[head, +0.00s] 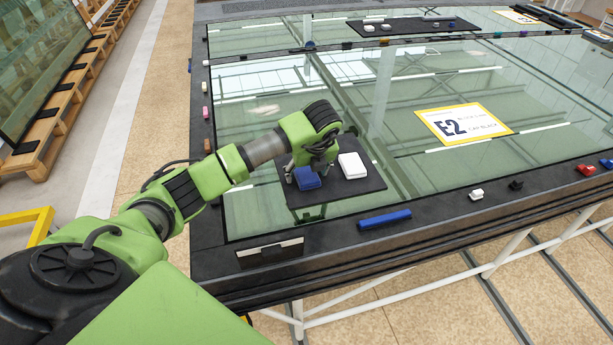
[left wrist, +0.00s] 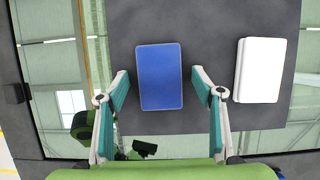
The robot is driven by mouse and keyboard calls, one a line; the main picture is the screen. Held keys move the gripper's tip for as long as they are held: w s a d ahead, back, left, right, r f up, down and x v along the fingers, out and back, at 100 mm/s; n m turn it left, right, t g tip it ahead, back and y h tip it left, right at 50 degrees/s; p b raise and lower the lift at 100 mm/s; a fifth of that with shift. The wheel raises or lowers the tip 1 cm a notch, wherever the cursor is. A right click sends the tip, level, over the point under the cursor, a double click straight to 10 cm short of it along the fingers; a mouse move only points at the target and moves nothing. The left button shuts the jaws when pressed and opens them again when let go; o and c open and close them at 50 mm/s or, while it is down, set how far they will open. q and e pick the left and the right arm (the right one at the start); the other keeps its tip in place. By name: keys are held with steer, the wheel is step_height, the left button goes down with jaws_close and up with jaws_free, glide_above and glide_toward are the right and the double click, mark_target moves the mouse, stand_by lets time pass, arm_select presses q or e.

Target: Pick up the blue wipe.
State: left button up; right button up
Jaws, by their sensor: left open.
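The blue wipe (head: 307,179) lies flat on a dark mat (head: 350,188) on the glass in the head view. In the left wrist view the blue wipe (left wrist: 159,78) is a blue rectangle between the fingers. My left gripper (head: 304,172) is over it in the head view, partly hiding it. In the left wrist view my left gripper (left wrist: 160,90) is open, with one finger on each side of the wipe and a gap on both sides. Its height above the wipe is hard to tell. My right gripper is not in view.
A white block (head: 352,166) lies on the mat just right of the wipe; it also shows in the left wrist view (left wrist: 259,70). A blue bar (head: 384,219) lies on the table's dark front edge. An E2 sign (head: 463,124) lies on the glass at right.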

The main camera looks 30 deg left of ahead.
arm_select(q)
steer(key=c, duration=1)
